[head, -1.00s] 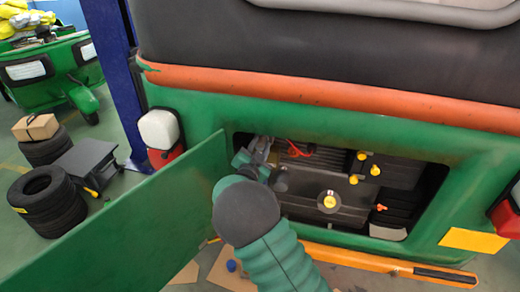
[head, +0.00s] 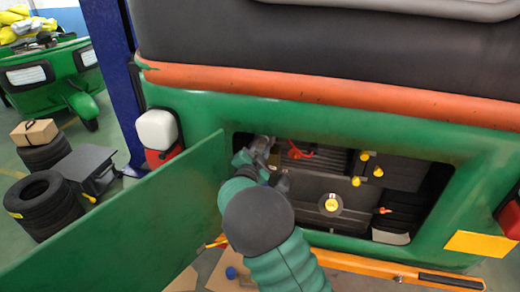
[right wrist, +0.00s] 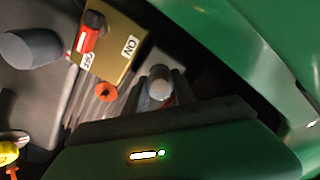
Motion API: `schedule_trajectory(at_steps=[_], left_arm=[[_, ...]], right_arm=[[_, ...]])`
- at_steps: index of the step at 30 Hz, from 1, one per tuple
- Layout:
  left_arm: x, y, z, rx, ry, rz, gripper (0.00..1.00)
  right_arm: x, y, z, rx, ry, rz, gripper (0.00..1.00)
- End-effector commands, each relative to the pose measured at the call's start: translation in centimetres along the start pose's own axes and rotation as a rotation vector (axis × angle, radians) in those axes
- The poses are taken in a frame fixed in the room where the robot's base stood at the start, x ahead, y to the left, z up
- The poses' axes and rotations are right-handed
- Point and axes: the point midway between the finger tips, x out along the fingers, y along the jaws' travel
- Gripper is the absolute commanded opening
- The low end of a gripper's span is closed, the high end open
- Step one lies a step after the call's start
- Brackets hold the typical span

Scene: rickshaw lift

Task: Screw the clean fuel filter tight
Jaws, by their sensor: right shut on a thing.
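My right gripper (head: 262,150) reaches into the upper left of the open engine bay of the green rickshaw. In the right wrist view its two dark fingers (right wrist: 160,84) are closed around a small, round, pale grey thing, which looks like the end of the fuel filter (right wrist: 158,91). Most of the filter is hidden by the fingers and the bay's shadow, so I cannot tell how it sits in its mount. In the head view my gripper and forearm cover it. My left gripper is not in view.
The open green door panel (head: 125,222) stands left of my arm. A red switch (right wrist: 89,32) on a brass ON/OFF plate (right wrist: 113,52) is near the gripper. A yellow cap (head: 331,204) and several yellow knobs lie right. The bay's green edge is close.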

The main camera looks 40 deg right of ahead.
Motion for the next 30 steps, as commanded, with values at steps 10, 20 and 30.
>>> schedule_trajectory(at_steps=[10,20,30], left_arm=[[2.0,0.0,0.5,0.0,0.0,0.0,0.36],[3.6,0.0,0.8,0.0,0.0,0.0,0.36],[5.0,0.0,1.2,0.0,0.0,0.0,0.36]], right_arm=[[0.2,-0.1,-0.2,0.109,0.008,-0.006,0.0],[0.2,-0.1,-0.2,0.208,0.007,-0.007,0.0],[0.2,-0.2,-0.3,0.3,0.009,-0.008,0.0]])
